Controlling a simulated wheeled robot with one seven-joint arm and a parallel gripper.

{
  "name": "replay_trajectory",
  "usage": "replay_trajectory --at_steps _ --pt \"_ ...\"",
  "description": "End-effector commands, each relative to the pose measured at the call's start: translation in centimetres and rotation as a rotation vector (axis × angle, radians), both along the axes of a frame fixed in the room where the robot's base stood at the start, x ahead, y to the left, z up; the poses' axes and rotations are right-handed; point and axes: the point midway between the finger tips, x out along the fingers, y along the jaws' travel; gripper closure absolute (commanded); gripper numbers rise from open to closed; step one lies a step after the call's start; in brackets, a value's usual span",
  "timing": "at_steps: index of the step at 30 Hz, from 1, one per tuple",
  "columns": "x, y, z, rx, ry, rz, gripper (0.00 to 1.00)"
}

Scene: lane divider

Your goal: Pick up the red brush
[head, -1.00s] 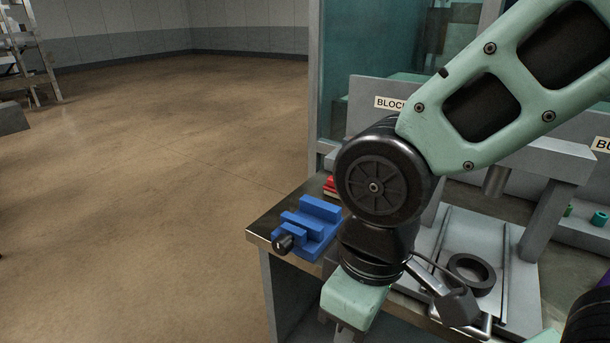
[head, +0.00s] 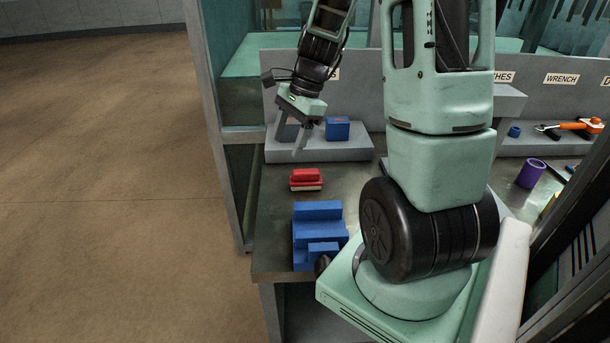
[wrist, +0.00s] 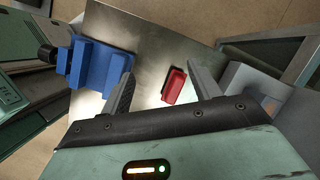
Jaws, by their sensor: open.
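The red brush (head: 306,177), a small red block with a pale underside, lies on the metal bench top (head: 270,228) behind the blue vise. My gripper (head: 299,139) is above and behind the brush in the head view, pointing down and apart from it. In the wrist view the brush (wrist: 174,86) lies on the bench beyond and between my open fingers (wrist: 160,84). Nothing is between the fingers.
A blue vise (head: 318,236) stands in front of the brush, and at left in the wrist view (wrist: 97,65). A grey shelf (head: 335,157) with a blue block (head: 337,128) is behind. A post (head: 214,120) rises at the bench's left edge.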

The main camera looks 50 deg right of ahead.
Motion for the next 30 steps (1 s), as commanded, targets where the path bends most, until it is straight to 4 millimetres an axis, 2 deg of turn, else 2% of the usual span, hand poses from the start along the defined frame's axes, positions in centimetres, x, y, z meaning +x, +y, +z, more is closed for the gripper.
replay_trajectory --at_steps 1,3,6,9,14,24,30 --pt "-0.9 -3.2 0.2 0.023 0.014 -0.148 0.38" --pt "-1.9 -6.4 0.1 0.052 0.027 -0.308 0.38" --pt "-3.3 -9.5 0.0 0.081 0.039 -0.47 0.38" --pt "-4.1 -11.1 -0.1 0.097 0.045 -0.556 0.38" --pt "-3.9 -11.1 -1.9 0.106 0.05 -0.585 0.38" --pt "-1.8 -9.3 -8.4 0.105 0.05 -0.582 0.38" --pt "-1.0 -8.6 -10.9 0.103 0.047 -0.581 0.38"
